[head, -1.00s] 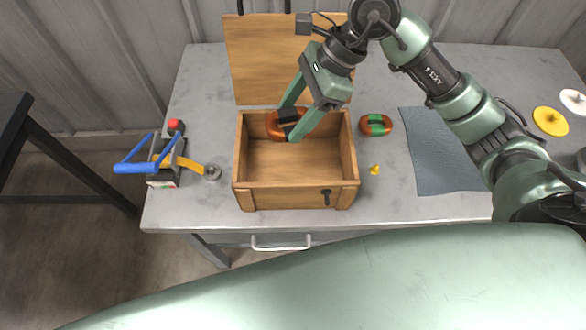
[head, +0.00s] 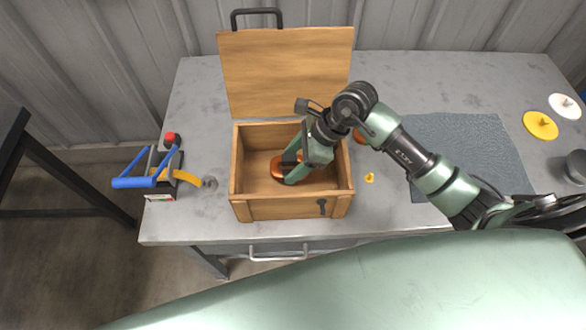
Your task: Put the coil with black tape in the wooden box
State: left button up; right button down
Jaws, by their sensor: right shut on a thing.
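The wooden box (head: 243,208) stands on the grey table with its lid (head: 288,72) open at the back. My right gripper (head: 292,167) reaches down inside the box from the right. It is shut on the orange-red coil with black tape (head: 278,170), which is low inside the box. Whether the coil touches the box floor cannot be told. The gripper hides part of the coil. Another orange coil (head: 359,135) lies right of the box, mostly hidden behind my right arm. My left gripper does not show.
A tape dispenser with a blue handle (head: 133,182) stands left of the box. A small yellow piece (head: 369,178) lies right of it. A blue-grey mat (head: 462,140), a yellow disc (head: 540,125) and a white disc (head: 564,105) are farther right.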

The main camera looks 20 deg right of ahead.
notch_tip(320, 180, down, 4)
jog(key=shift+f, duration=0.25)
jog(key=shift+f, duration=0.25)
jog(key=shift+c, duration=2)
grip_release()
jog(key=shift+r, duration=0.1)
jog(key=shift+d+r, duration=0.1)
jog(key=shift+r, duration=0.15)
jog(key=b+v, duration=0.1)
jog(key=v, duration=1)
jog(key=shift+r, duration=0.35)
